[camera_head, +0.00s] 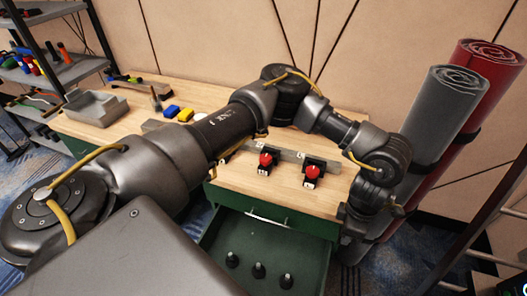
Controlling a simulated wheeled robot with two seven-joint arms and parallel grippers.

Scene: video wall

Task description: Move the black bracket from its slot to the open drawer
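Two dark pieces with red round knobs, the left one (265,163) and the right one (313,172), stand against a grey rail (290,155) on the wooden table. They may be the black bracket and its slot, but I cannot tell which part is which. The green drawer (310,258) below the table front is open. Several small black pieces (258,270) stand on its floor. My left arm reaches across the table; its gripper (350,238) hangs at the drawer's right side, dark and small, its fingers unclear. My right gripper is not in view.
Grey (435,115) and red (488,85) rolls stand at the right. A tool shelf (60,75) stands at the left. My arm hides the table's middle.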

